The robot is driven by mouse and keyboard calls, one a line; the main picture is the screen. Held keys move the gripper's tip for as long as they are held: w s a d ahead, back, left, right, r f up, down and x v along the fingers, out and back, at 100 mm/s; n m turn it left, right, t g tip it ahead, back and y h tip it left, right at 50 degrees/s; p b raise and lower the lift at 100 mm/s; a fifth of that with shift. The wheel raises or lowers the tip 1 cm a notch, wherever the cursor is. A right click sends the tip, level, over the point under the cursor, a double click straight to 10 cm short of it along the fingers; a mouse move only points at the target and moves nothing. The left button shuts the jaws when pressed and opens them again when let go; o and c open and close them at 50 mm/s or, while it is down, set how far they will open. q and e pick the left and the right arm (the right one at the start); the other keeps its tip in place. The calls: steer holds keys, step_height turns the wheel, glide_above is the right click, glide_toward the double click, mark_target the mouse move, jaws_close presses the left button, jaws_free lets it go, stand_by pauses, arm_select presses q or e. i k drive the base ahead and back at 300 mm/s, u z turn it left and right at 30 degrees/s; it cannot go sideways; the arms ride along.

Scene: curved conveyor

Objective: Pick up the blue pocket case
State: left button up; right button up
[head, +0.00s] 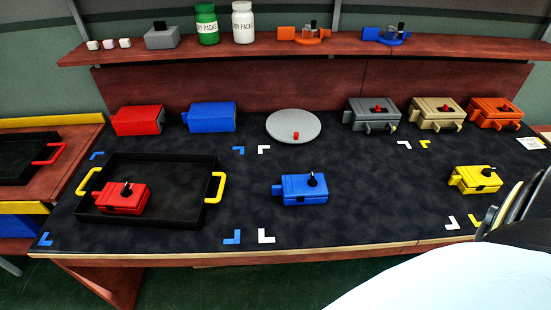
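A blue case (305,188) with a black knob on top and a small tab on its left side sits on the dark mat, in the middle of the table. A second blue box (213,116) with no visible knob stands at the back left, beside a red box (138,119). I cannot tell from looks alone which blue one is called the pocket case. Neither of my grippers shows clearly. Part of my white and dark arm fills the lower right corner, apart from the central blue case.
A black tray (160,222) with yellow handles holds a red case (122,197). A grey disc (293,126) bears a small red piece. A yellow case (475,179) sits at right. Several cases line the back right. A shelf (270,47) runs above. Mat around the central blue case is clear.

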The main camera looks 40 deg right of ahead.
mark_target(295, 188)
steer(key=i, duration=0.9)
steer(key=z, duration=1.75)
